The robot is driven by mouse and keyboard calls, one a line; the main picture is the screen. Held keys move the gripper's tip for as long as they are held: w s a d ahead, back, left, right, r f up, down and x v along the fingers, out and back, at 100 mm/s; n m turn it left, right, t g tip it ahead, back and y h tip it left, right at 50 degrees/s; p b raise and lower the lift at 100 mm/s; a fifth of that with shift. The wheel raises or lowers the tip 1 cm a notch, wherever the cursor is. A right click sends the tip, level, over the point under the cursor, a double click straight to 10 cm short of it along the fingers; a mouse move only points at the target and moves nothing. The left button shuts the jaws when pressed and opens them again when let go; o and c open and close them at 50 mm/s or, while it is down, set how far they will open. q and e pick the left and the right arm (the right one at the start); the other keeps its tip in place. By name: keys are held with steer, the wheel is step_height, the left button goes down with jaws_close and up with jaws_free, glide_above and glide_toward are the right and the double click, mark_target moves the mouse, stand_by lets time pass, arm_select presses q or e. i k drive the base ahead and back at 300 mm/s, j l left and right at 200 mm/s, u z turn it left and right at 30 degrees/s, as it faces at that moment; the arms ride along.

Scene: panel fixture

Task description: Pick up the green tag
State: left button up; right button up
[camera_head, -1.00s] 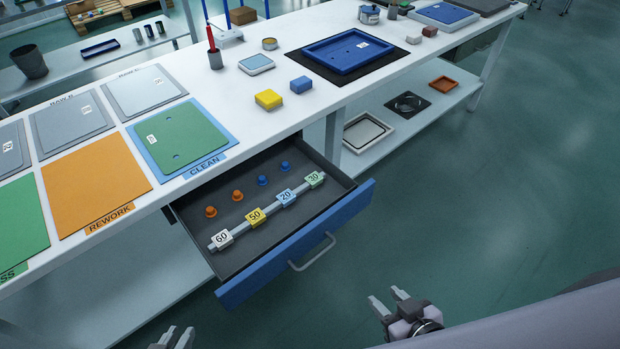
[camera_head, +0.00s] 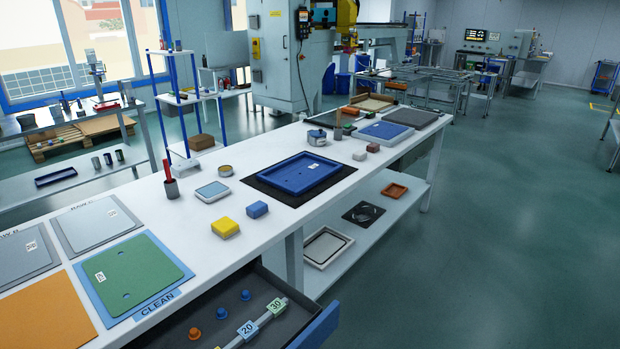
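The green tag (camera_head: 277,306), marked 30, sits on the grey bar (camera_head: 264,319) inside the open drawer (camera_head: 320,327) at the bottom of the head view. It is at the bar's far end, beside the blue tag (camera_head: 248,330) marked 20. A yellow tag (camera_head: 232,344) is cut off by the lower picture edge. Neither of my grippers shows now.
Orange and blue knobs (camera_head: 222,313) stand in the drawer. On the white bench lie a green plate (camera_head: 135,270) on the CLEAN mat, a yellow block (camera_head: 225,228), a blue block (camera_head: 257,210) and a blue tray (camera_head: 298,173). The floor to the right (camera_head: 500,240) is clear.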

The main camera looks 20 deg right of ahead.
mark_target(277, 306)
steer(key=i+l+u, duration=0.1)
steer(key=l, duration=0.65)
steer(key=i+l+u, duration=0.1)
steer(key=l, duration=0.65)
steer(key=i+l, duration=0.15)
steer(key=l, duration=0.4)
steer(key=i+l+u, duration=0.15)
steer(key=l, duration=0.9)
steer(key=i+l+u, duration=0.15)
steer(key=l, duration=0.4)
steer(key=u, duration=1.7)
